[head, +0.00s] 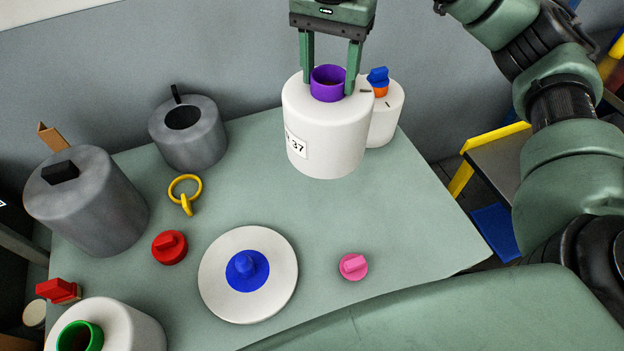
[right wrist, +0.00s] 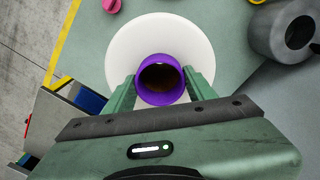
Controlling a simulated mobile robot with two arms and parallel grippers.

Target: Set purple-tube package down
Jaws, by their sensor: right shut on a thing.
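The purple-tube package is a white yarn bobbin (head: 328,140) with a purple tube (head: 328,84) on top and a label reading 37. It is upright at the back right of the green table (head: 400,215); whether its base touches the table I cannot tell. My right gripper (head: 328,88) comes from above, its two fingers on either side of the purple tube and shut on it. In the right wrist view the purple tube (right wrist: 160,96) sits between the fingers, with the white bobbin (right wrist: 130,40) below. My left gripper does not show.
Another white bobbin (head: 388,118) with an orange and blue top stands close behind. Grey bobbins (head: 95,205) (head: 190,140) stand left. A white disc with blue knob (head: 225,295), red knob (head: 169,247), pink knob (head: 353,266), yellow ring (head: 185,190) and green-tube bobbin (head: 130,325) occupy the table.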

